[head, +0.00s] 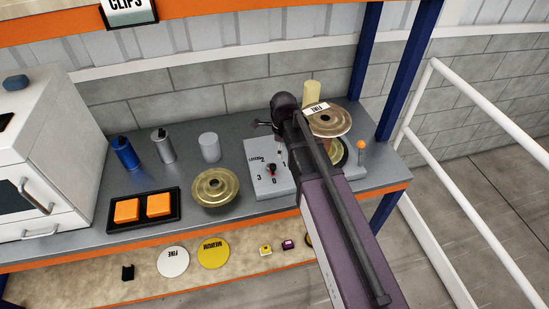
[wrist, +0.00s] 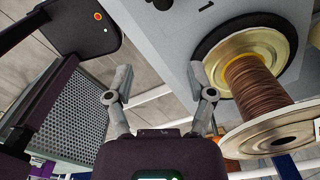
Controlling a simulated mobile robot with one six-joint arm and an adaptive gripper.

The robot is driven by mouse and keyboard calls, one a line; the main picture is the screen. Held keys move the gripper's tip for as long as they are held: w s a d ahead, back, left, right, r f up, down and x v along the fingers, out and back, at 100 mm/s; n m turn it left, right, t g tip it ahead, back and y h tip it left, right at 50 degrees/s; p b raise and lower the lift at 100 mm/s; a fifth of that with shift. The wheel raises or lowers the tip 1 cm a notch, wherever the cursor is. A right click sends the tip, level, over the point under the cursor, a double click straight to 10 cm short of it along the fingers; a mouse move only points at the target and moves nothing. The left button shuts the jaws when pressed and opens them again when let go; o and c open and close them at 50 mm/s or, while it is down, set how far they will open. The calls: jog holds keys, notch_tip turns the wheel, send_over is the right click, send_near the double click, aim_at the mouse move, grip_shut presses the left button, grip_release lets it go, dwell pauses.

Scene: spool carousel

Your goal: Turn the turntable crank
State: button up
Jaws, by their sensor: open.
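The turntable shows in the wrist view as a black disc (wrist: 207,45) on the grey box. A spool of copper-brown wire (wrist: 258,82) with pale gold flanges stands on it. In the head view the spool's upper flange (head: 330,122) carries a white label, and my arm partly covers the spool. An orange-tipped post (head: 361,148), perhaps the crank handle, stands to the spool's right. My gripper (wrist: 160,80) is open and empty, its right finger close beside the spool; my arm mostly hides it in the head view.
A loose gold spool part (head: 215,187) lies left of the box. A black tray (head: 113,223) holds two orange blocks. Several cylinders stand behind, and a white cabinet (head: 50,150) is at left. Blue uprights (head: 405,80) and a white railing (head: 490,105) bound the right.

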aim_at(273, 165)
jog(key=shift+w+a+r+m+p, duration=0.35)
jog(key=shift+a+r+m+p, duration=0.2)
jog(key=shift+a+r+m, duration=0.3)
jog(key=shift+w+a+r+m+p, duration=0.35)
jog(key=shift+a+r+m+p, duration=0.2)
jog(key=shift+a+r+m, duration=0.25)
jog(key=shift+f, duration=0.2)
notch_tip(273, 165, down, 14)
jog(key=b, duration=1.3)
jog(key=shift+r+b, duration=0.2)
jog(key=shift+b, duration=0.2)
grip_shut()
jog(key=shift+d, duration=0.15)
